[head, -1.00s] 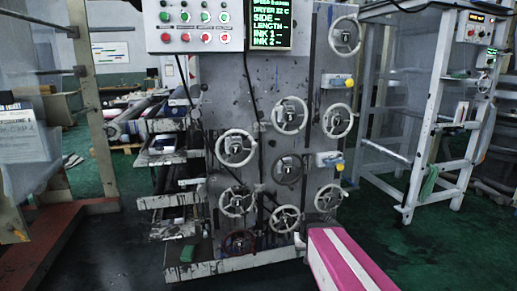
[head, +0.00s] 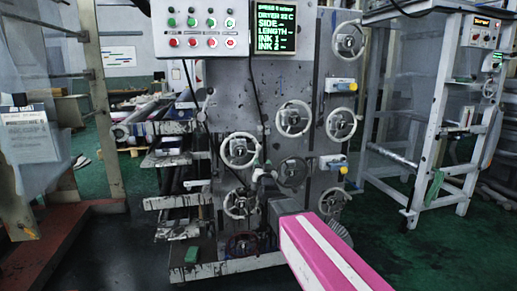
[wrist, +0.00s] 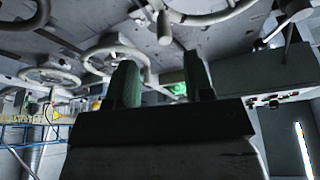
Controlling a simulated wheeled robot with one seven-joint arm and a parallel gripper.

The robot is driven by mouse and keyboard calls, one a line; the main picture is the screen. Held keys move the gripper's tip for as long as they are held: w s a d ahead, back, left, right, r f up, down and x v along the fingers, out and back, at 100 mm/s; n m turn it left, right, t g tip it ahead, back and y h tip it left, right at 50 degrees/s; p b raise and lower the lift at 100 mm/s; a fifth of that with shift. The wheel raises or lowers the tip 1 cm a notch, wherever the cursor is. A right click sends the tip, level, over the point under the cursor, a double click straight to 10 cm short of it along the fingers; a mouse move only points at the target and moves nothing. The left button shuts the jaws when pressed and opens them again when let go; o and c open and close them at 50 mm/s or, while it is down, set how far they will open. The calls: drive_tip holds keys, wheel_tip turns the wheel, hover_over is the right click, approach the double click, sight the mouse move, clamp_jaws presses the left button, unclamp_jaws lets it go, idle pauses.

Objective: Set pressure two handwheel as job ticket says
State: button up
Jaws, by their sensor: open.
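Several handwheels are on the grey machine panel (head: 222,92) in the head view. Pale ones include an upper-middle wheel (head: 293,119), a middle-left wheel (head: 240,150), a lower-left wheel (head: 240,204) and a right wheel (head: 341,124). A darker wheel (head: 291,172) sits in the centre. I cannot read which is pressure two. My gripper (wrist: 163,82) is open and empty, its green-padded fingers below the wheels in the wrist view.
A control box (head: 201,29) with green and red buttons and a display (head: 275,27) top the panel. A white frame (head: 437,130) stands right, a red beam (head: 50,240) left. Green floor lies clear between panel and white frame.

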sight(259, 146)
drive_tip(key=x, duration=0.7)
drive_tip(key=r+x, duration=0.1)
drive_tip(key=x, duration=0.3)
drive_tip(key=shift+s, duration=0.15)
clamp_jaws()
